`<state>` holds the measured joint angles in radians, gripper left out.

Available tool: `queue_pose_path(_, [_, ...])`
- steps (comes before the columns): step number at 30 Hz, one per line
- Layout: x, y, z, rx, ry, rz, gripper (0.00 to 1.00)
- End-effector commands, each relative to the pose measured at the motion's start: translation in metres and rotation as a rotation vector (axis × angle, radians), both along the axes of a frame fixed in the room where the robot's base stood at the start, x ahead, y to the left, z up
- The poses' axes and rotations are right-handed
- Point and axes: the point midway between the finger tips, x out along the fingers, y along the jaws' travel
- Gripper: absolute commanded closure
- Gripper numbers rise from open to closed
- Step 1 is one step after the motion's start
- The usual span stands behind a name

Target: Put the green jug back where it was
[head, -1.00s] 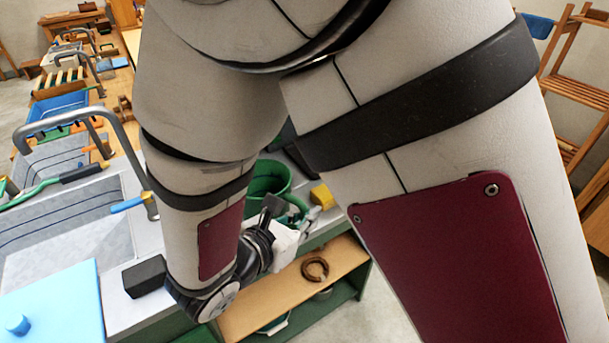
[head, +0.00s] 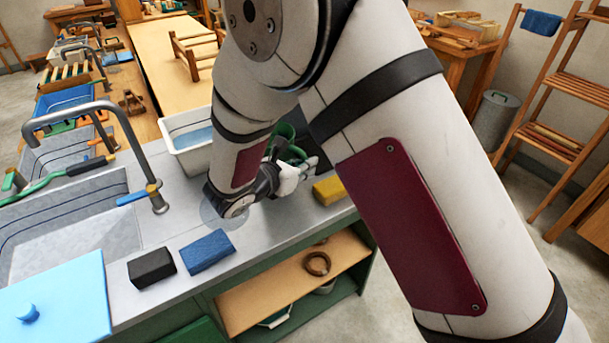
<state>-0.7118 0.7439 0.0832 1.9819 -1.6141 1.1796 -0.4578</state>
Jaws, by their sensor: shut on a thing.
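The green jug (head: 285,131) is in the head view, just right of the white tub and mostly hidden behind my forearm and gripper. Only part of its green side and its handle area shows. My gripper (head: 308,164) is at the jug's near right side, shut on it. Whether the jug's base touches the grey counter (head: 255,240) cannot be seen.
A white tub (head: 190,158) stands left of the jug. A yellow block (head: 328,190) lies right of my gripper. A blue block (head: 207,251) and a black block (head: 152,267) lie nearer, beside the sink (head: 75,225).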

Motion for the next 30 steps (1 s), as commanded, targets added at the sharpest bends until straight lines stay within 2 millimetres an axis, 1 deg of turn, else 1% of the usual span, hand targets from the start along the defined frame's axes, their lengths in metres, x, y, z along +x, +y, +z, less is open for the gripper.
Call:
queue_pose_path(1, [-0.002, -0.001, -0.011, -0.005, 0.007, 0.0, 1.0])
queue_pose_path(3, [-0.002, 0.0, -0.022, -0.005, 0.006, 0.001, 1.0])
queue_pose_path(6, [-0.002, 0.0, -0.031, -0.002, 0.004, 0.001, 1.0])
queue_pose_path(20, [-0.001, 0.0, -0.039, -0.001, 0.002, 0.001, 1.0])
queue_pose_path(21, [-0.002, 0.0, -0.038, -0.001, 0.002, 0.001, 0.8])
queue_pose_path(22, [-0.002, 0.0, -0.038, -0.001, 0.002, 0.001, 0.74])
queue_pose_path(23, [-0.002, 0.0, -0.038, -0.001, 0.002, 0.001, 0.69])
queue_pose_path(30, [-0.002, 0.0, -0.038, -0.001, 0.002, 0.001, 0.69])
